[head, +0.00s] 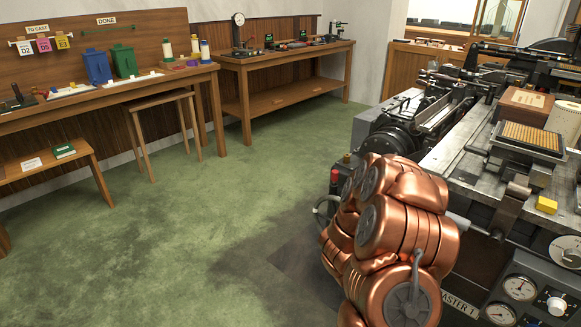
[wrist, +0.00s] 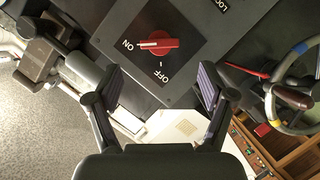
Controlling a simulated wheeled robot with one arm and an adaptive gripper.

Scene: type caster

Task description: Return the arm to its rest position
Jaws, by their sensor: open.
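My copper-coloured arm (head: 400,235) is folded in a bulky stack in the head view, in front of the casting machine (head: 460,150). My gripper does not show in the head view. In the wrist view my gripper (wrist: 160,77) is open, with two dark fingers spread apart and nothing between them. Beyond the fingertips is a red rotary switch (wrist: 165,43) on a dark plate marked ON and OFF. Its white-marked end points to ON. The fingers look apart from the switch.
A handwheel (wrist: 295,85) is at the right of the wrist view. In the head view, a workbench (head: 100,95) and a table (head: 285,52) line the walls, with a stool (head: 158,99) by the workbench. The green floor (head: 190,220) between them and the machine is clear.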

